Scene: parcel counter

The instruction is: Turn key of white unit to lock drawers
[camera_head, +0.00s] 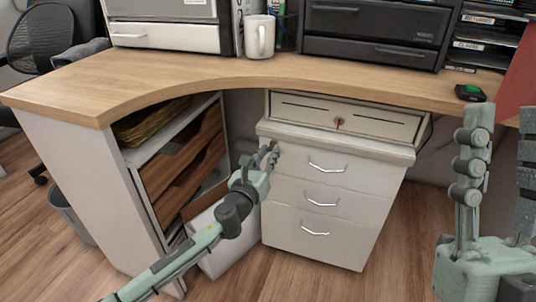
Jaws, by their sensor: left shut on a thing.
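The white unit (317,215) stands under the desk with its three handled drawers closed. My left gripper (271,152) is at the unit's upper left front corner, beside the top drawer. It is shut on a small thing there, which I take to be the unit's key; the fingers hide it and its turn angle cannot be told. Another key (338,122) sits in the front of a cream box (375,124) on top of the unit.
The curved wooden desk top (210,75) overhangs the unit. A shelf with brown trays (182,165) stands to the left, with a white bin (217,240) between. A mug (260,37) and a small dark device (470,92) are on the desk. Floor before the unit is clear.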

